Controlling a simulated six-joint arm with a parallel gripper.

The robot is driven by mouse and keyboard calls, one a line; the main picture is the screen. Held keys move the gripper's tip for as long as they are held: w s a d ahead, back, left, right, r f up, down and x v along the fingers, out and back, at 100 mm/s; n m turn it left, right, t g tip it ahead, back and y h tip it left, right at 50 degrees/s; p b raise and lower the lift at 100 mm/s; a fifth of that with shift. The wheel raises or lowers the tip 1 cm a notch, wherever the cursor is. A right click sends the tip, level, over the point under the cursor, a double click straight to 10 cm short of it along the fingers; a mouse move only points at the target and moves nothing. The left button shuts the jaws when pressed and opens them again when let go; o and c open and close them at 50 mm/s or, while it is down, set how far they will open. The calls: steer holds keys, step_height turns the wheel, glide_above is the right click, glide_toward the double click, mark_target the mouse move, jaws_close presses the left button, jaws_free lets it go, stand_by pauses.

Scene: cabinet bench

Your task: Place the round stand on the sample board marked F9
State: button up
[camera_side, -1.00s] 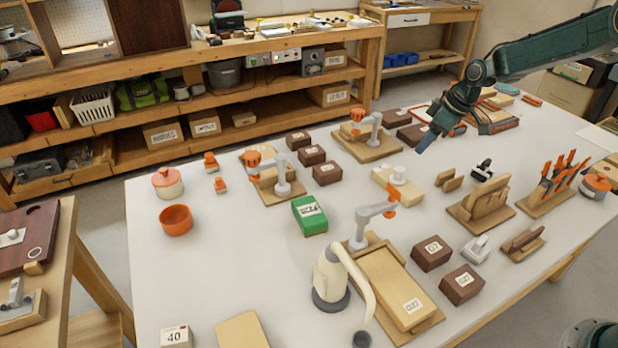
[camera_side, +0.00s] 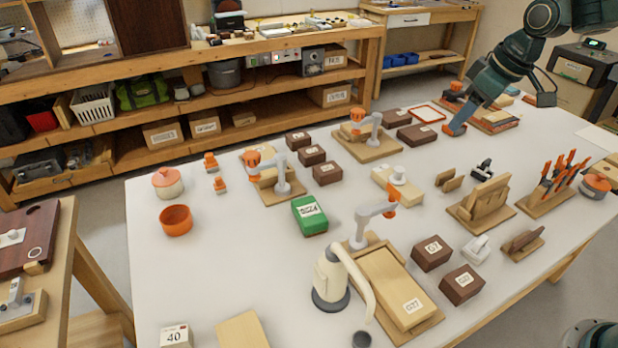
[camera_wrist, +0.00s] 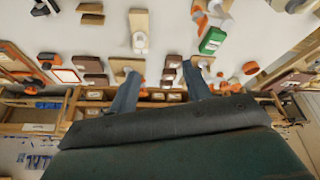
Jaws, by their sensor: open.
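My gripper (camera_side: 502,114) is open and empty above the back right of the white table; its two blue-grey fingers are spread apart. In the wrist view my gripper (camera_wrist: 161,70) shows nothing between its fingertips but the table and things below. A white round piece (camera_side: 398,175), possibly the round stand, sits on a pale wooden board (camera_side: 383,182) right of the table's middle. In the wrist view the white round piece (camera_wrist: 140,41) lies beyond the fingertips, apart from them. Several brown blocks and boards carry labels; I cannot make out F9 on any of them.
A green box (camera_side: 310,216) lies mid-table. Clamps with orange parts stand on boards around it. A slotted wooden rack (camera_side: 484,203) and an orange-handled tool holder (camera_side: 553,188) stand at the right. A red-edged frame (camera_side: 427,113) lies at the back.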

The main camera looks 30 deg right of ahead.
steer(key=s+a+r+m, duration=0.1)
steer(key=s+a+m, duration=0.1)
steer(key=s, duration=1)
steer(key=s+a+r+m+t+h, duration=0.1)
steer(key=s+r+m, duration=0.1)
steer(key=s, duration=1.1)
steer(key=shift+a, duration=0.35)
